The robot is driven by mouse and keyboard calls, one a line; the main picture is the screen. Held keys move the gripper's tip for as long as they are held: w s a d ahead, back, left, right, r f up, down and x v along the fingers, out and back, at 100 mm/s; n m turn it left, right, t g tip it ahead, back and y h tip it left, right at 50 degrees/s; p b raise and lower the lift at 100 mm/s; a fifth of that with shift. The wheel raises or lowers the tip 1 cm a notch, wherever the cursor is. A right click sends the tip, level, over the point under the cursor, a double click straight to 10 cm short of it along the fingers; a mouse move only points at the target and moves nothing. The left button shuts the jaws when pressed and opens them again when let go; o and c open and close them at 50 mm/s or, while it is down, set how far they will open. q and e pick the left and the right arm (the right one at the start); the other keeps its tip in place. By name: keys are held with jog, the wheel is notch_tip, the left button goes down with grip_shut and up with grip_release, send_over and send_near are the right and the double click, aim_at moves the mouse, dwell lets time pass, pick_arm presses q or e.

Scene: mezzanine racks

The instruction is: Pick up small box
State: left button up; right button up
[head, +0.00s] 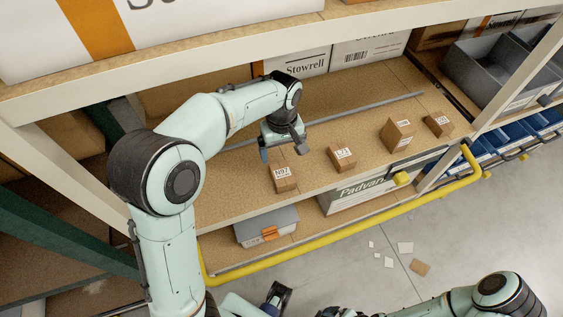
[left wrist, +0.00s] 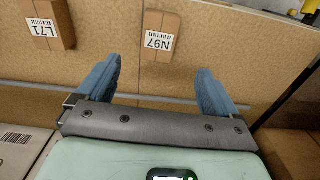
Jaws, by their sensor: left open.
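Several small brown boxes stand on the wooden shelf. The box labelled N97 (head: 284,184) is nearest my left gripper; it also shows in the left wrist view (left wrist: 165,24). The box labelled L71 (head: 342,164) stands to its right and shows at the upper left of the left wrist view (left wrist: 63,12). Two more small boxes (head: 398,138) (head: 439,126) stand farther right. My left gripper (head: 283,150) is open and empty above the shelf, just behind N97. In the left wrist view, N97 lies beyond the gap between the blue fingers (left wrist: 157,82), apart from them.
White Stowrell cartons (head: 304,66) stand at the back of the shelf. A grey rail (head: 375,103) runs along the shelf behind the small boxes. A yellow rail (head: 350,218) runs along the front, below the shelf edge. Grey bins (head: 487,70) stand at the right.

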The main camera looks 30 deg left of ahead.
pick_arm(q)
jog(key=b, duration=0.1)
send_over(282, 173)
jog(key=f, duration=0.7)
jog(key=shift+s+f, duration=0.2)
jog(key=shift+f, duration=0.05)
jog(key=f, duration=0.5)
jog(key=shift+w+f+b, duration=0.2)
jog(key=shift+f+b, duration=0.1)
jog(key=shift+b, duration=0.05)
jog(key=c, duration=1.1)
jog(key=r, duration=0.6)
jog(key=r+p, duration=0.1)
jog(key=r, duration=0.2)
jog(key=shift+s+d+r, duration=0.15)
jog(key=shift+d+r, duration=0.25)
jog(key=s+d+r, duration=0.1)
jog(key=s+d, duration=0.4)
jog(key=d, duration=0.1)
jog(key=s+d+r, duration=0.1)
jog(key=s+d, duration=0.5)
jog(key=s+d+r, duration=0.1)
jog(key=s+d, duration=0.4)
jog(key=d, duration=0.2)
jog(key=shift+s+r, duration=0.15)
jog(key=shift+s, duration=0.15)
